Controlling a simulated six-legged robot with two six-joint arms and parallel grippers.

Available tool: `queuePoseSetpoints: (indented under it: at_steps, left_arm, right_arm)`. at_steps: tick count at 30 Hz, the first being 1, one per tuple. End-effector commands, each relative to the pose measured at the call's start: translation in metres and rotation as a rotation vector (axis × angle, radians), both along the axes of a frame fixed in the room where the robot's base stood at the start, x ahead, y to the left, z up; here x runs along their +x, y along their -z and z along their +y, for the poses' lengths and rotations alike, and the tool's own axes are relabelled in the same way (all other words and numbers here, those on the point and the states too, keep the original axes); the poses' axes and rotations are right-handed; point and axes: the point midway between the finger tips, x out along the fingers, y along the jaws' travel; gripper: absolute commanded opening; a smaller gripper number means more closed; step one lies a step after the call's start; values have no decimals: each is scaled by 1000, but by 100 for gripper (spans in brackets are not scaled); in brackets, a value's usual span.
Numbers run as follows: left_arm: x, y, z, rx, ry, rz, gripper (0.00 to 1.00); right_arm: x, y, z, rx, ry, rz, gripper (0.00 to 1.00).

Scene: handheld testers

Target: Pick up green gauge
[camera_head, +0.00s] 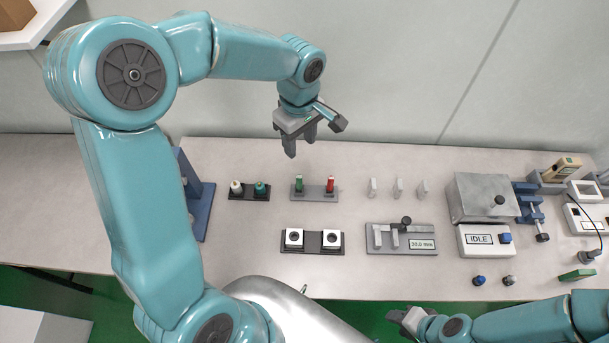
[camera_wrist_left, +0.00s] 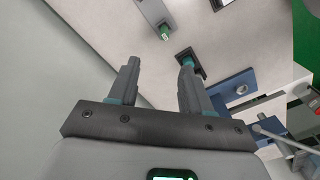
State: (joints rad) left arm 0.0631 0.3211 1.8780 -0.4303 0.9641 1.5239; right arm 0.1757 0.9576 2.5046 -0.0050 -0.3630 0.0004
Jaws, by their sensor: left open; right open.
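The green gauge (camera_head: 299,183) stands upright on a grey stand (camera_head: 315,195) on the table, left of a red gauge (camera_head: 330,184). My left gripper (camera_head: 300,142) is open and empty, above and behind the stand. In the left wrist view the green gauge (camera_wrist_left: 165,32) shows beyond the open fingers (camera_wrist_left: 160,64), apart from them. The red gauge is not clear there. My right gripper (camera_head: 402,319) is open, low at the table's front edge, far from the gauge.
A dark stand (camera_head: 238,197) with a white and a teal-green piece is left of the gauge stand. A blue bracket (camera_head: 200,205) stands further left. White blocks in a dark holder (camera_head: 313,250) lie in front. A grey fixture (camera_head: 375,246) and metal box (camera_head: 483,197) are right.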

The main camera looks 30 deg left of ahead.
Motion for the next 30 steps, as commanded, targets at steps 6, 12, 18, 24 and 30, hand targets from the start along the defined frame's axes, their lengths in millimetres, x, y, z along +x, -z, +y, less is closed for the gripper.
queuePoseSetpoints:
  at_steps: [6, 12, 18, 24, 30]
  left_arm:
    - [-8, 43, -1, -1, 0, 8, 49]
    - [-9, 87, -2, -2, 0, 7, 49]
    - [-7, 107, -2, -1, 0, 2, 49]
    - [-9, 132, -3, -1, 1, 8, 49]
    - [-7, 158, -3, -1, 1, 2, 49]
  right_arm:
    - [0, -2, 0, 0, 1, 0, 43]
    - [0, -4, 0, 0, 0, 0, 43]
    - [0, -5, 0, 0, 0, 0, 43]
    - [0, -14, 0, 0, 0, 0, 43]
    - [0, -16, 0, 0, 0, 0, 43]
